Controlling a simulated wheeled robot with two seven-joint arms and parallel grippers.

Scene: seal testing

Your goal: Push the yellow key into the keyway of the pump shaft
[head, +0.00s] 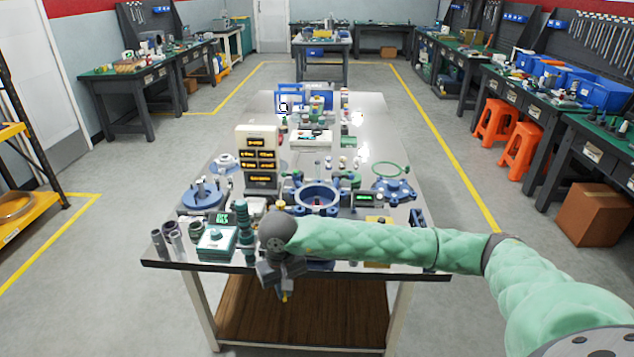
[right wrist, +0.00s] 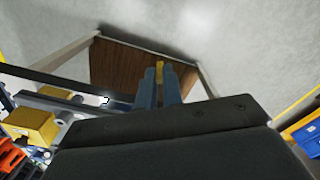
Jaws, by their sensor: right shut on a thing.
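My right gripper (head: 284,288) hangs in front of the table's near edge, pointing down. In the right wrist view its two dark fingers (right wrist: 161,86) are shut on the small yellow key (right wrist: 160,68), which shows at their tips. A bit of the key (head: 285,297) also shows below the fingers in the head view. I cannot pick out the pump shaft or its keyway with certainty; my right arm covers part of the table's near edge. My left gripper is in neither view.
The table (head: 165,264) is crowded with a blue ring-shaped housing (head: 318,208), a blue flanged part (head: 202,197), a teal box (head: 216,242) and grey cylinders (head: 159,243). A yellow block (right wrist: 32,124) shows at left in the wrist view. The floor in front is clear.

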